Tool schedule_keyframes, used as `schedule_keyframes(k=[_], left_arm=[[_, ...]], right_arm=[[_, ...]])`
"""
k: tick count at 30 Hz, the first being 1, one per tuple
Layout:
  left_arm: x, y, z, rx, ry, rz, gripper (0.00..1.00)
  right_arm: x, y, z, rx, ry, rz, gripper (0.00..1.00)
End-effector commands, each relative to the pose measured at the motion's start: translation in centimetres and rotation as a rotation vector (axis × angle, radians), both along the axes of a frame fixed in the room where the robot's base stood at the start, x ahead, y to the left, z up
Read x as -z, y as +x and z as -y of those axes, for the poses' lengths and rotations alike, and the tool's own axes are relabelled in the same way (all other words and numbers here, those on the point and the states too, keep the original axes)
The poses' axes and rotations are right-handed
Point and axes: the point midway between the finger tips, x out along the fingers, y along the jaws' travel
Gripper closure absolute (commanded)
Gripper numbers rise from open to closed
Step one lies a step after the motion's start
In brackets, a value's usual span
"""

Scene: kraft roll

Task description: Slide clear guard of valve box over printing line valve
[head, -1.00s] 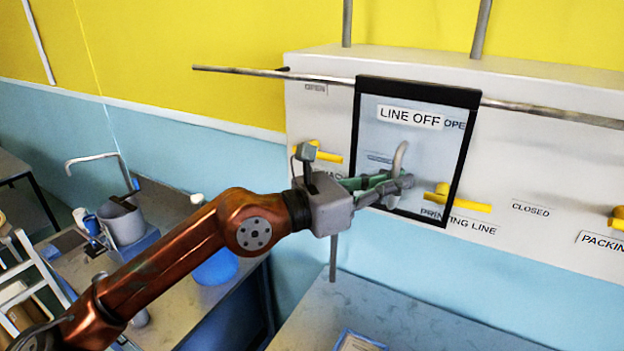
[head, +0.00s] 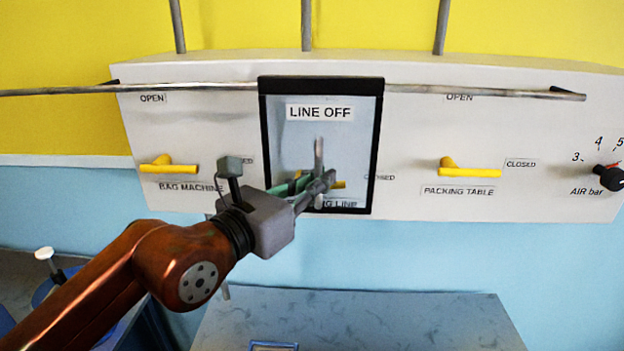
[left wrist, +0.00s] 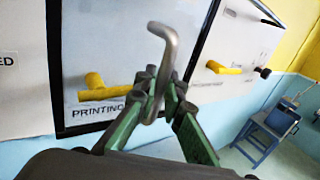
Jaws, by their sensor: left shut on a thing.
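The clear guard (head: 353,135) is a see-through pane in a black frame labelled LINE OFF, hanging from a metal rail. It stands in front of the printing line valve (head: 339,185), whose yellow lever shows partly through the pane. In the left wrist view this valve (left wrist: 95,88) is within the black frame (left wrist: 55,60). My left gripper (head: 322,185) is shut on the grey bent handle (head: 319,155) of the guard; the handle also shows in the left wrist view (left wrist: 168,55). The gripper hides part of the valve and its label. My right gripper is out of view.
The rail (head: 450,90) runs along the white valve box (head: 410,140). The bag machine valve (head: 168,166) is left of the guard, the packing table valve (head: 470,170) right. An air bar knob (head: 608,178) is at far right. A grey-topped table (head: 400,320) stands below.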

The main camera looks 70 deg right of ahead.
Motion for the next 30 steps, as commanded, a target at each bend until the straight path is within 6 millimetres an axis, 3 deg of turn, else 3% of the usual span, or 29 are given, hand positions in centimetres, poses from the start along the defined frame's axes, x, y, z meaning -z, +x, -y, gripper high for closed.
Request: schedule_keyframes(k=[1, 2, 9, 19, 23, 30], left_arm=[[0.0, -0.1, 0.0, 0.001, 0.001, 0.0, 1.0], [0.0, 0.0, 0.0, 0.001, 0.001, 0.0, 0.9], [0.0, 0.0, 0.0, 0.0, 0.0, 0.0, 0.74], [-0.1, 0.2, -0.4, -0.001, -0.002, 0.0, 0.74], [-0.2, 0.7, -1.9, -0.002, -0.002, 0.001, 0.74], [-0.1, 1.9, -6.7, -0.003, -0.002, 0.0, 0.74]], right_arm=[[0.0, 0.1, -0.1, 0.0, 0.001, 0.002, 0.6], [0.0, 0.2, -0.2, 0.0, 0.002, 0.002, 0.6], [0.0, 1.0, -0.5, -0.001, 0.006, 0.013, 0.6], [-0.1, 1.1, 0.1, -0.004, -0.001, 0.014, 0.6], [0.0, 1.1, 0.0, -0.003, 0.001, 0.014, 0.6], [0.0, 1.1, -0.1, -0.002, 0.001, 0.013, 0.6]])
